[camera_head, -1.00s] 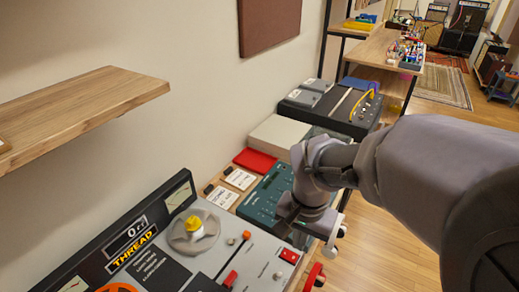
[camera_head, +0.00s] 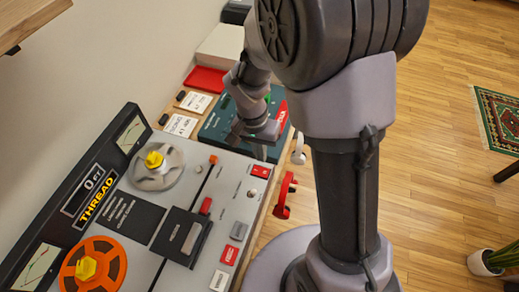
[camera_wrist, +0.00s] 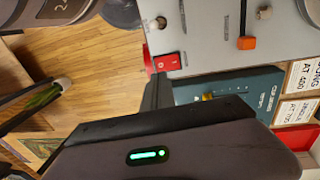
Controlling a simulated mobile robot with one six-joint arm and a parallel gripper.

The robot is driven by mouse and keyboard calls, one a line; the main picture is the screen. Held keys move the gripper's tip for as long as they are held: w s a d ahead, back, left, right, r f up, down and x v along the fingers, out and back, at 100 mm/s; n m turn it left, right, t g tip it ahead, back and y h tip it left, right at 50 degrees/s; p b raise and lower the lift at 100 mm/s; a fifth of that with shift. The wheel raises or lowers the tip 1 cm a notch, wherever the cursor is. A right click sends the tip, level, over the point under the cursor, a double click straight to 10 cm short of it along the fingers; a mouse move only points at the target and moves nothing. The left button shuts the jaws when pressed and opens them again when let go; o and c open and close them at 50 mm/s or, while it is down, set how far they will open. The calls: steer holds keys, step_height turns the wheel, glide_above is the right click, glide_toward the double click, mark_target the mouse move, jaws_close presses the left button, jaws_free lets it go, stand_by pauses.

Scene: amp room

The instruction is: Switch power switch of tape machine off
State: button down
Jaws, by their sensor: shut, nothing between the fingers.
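The grey tape machine (camera_head: 232,185) lies at the lower left of the head view, with a tilted black display panel reading THREAD. A red rocker switch (camera_head: 261,171), seemingly the power switch, sits near the machine's far right corner. It also shows in the wrist view (camera_wrist: 167,62), beside the grey panel's edge. My gripper (camera_head: 262,153) is shut and empty, pointing down close to this switch. In the wrist view its dark fingers (camera_wrist: 157,80) end just short of the switch. I cannot tell whether they touch it. The switch's exact tilt is too small to read.
A teal device (camera_head: 215,125) sits directly behind the machine, below my wrist. White cards (camera_head: 180,125) and a red box (camera_head: 205,80) lie further back. Red headphones or a similar red item (camera_head: 283,195) hang at the table's right edge. Open wooden floor (camera_head: 430,180) lies to the right.

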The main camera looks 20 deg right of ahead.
mark_target(264, 173)
steer(key=f+b, duration=0.1)
steer(key=f, duration=0.1)
steer(key=f+b, duration=0.1)
steer(key=f, duration=0.2)
steer(key=f+b, duration=0.1)
steer(key=f, duration=0.1)
steer(key=shift+s+d+f, duration=0.25)
steer(key=shift+d+f, duration=0.1)
steer(key=shift+d, duration=0.05)
steer(key=shift+d+f+b, duration=0.1)
steer(key=shift+f+b, duration=0.3)
steer(key=shift+s+r, duration=0.15)
steer(key=shift+w+a+r, duration=0.15)
steer(key=shift+w+a, duration=0.4)
steer(key=shift+a, duration=0.15)
steer(key=shift+r, duration=0.1)
